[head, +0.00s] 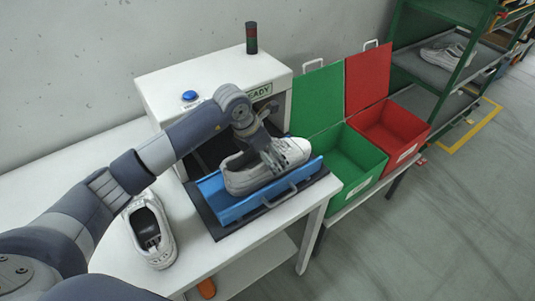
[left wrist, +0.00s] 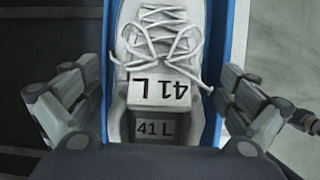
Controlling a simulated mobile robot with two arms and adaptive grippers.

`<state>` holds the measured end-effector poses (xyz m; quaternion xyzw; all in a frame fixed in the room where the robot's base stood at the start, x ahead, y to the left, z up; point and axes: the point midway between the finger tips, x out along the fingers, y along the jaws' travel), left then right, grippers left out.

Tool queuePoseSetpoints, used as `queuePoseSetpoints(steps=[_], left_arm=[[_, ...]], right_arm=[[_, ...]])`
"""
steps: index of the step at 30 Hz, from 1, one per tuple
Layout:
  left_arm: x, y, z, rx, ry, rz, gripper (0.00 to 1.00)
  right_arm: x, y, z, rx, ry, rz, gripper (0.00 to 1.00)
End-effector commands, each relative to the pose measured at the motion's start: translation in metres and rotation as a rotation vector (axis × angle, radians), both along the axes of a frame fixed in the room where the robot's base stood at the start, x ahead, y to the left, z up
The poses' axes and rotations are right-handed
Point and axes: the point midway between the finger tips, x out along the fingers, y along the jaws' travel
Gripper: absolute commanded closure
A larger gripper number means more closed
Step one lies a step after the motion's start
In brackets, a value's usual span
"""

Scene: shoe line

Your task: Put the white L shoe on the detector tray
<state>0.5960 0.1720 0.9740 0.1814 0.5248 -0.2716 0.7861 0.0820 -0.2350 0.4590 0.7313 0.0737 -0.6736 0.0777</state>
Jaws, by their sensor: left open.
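A white shoe (head: 246,178) rests in the blue detector tray (head: 238,207) in front of the white machine. In the left wrist view its tongue and insole (left wrist: 158,92) read "41 L", with white laces above. My left gripper (head: 270,158) is over the shoe. In the left wrist view its fingers stand apart, one on each side of the shoe, and it is open. Part of the shoe's middle is hidden behind the gripper in the head view. Another white shoe (head: 158,251) stands on the white table to the left of the tray. My right gripper is not in view.
The white machine (head: 160,98) has a blue button and a stack light on top. A green bin (head: 352,150) and a red bin (head: 404,128) with raised lids stand to the right. A shelf rack (head: 432,72) holds more shoes at the far right. Open floor lies in front.

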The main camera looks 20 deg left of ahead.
Motion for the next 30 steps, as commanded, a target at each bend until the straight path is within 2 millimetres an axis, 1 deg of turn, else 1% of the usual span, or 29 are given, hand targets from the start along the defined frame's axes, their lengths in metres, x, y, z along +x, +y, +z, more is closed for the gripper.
queuePoseSetpoints(steps=[1, 2, 5, 15, 18, 21, 24, 30], left_arm=[[0.000, 0.000, 0.003, 0.000, 0.000, 0.000, 0.01], [0.000, 0.001, 0.004, 0.000, -0.001, 0.000, 0.01], [-0.003, 0.004, 0.015, 0.001, -0.004, 0.000, 0.01], [-0.025, 0.021, 0.081, 0.000, -0.007, 0.000, 0.01], [-0.030, 0.025, 0.096, 0.001, -0.006, 0.001, 0.01], [-0.034, 0.027, 0.105, 0.000, -0.002, -0.001, 0.01], [-0.036, 0.028, 0.111, 0.000, -0.001, 0.000, 0.01], [-0.036, 0.028, 0.113, -0.001, 0.001, 0.000, 0.01]], right_arm=[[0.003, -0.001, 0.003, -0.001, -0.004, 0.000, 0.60], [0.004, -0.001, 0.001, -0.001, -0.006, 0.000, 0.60], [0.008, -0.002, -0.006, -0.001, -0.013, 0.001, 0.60], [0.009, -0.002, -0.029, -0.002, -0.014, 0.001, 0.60], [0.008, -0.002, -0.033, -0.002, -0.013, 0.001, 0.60], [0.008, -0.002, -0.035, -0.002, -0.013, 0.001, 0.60], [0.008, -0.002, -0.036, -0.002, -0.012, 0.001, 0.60], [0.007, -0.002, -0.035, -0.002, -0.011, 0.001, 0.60]])
